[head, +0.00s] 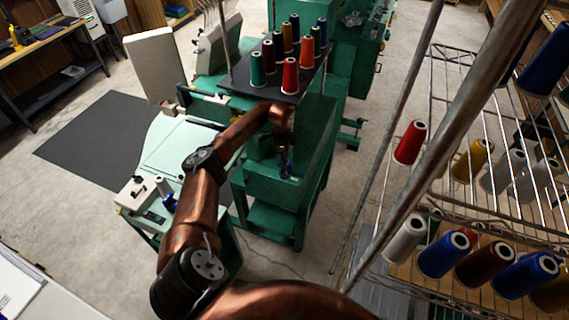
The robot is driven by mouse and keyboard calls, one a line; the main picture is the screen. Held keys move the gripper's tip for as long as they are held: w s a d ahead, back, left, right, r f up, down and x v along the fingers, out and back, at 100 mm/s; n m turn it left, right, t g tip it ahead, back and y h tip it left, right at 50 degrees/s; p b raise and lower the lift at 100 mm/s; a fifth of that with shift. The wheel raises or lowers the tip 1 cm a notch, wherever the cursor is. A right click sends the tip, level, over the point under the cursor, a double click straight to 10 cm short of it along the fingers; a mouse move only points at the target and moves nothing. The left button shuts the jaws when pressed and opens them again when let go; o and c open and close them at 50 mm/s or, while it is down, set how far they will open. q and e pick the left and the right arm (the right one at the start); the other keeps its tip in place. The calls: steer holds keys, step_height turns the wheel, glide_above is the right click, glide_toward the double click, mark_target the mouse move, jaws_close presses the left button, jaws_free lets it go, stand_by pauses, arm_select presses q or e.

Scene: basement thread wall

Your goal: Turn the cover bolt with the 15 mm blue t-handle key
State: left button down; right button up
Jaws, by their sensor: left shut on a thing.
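My left arm reaches up from the bottom of the head view and bends down over the green machine (262,185). My left gripper (285,164) is small and dark against the machine's green housing. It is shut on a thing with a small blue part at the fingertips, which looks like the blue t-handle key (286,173). The key's size marking cannot be read, and its shaft is not clear. The cover bolt cannot be made out; whether the key touches it cannot be told. My right gripper is not in view.
A dark tray (262,88) with several thread cones stands just behind my left wrist. A wire rack (470,200) with spools and grey posts fills the right side. A pale green machine table (180,145) lies left. Concrete floor is open between the machine and rack.

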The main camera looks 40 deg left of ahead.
arm_select(q)
steer(key=shift+f+m+b, duration=0.15)
steer(key=shift+m+b, duration=1.5)
steer(key=shift+m, duration=0.25)
steer(key=shift+r+n+p, duration=0.25)
steer(key=shift+n+p, duration=0.65)
steer(key=shift+p, duration=0.05)
steer(key=shift+r+p, duration=2.25)
steer(key=shift+r, duration=0.75)
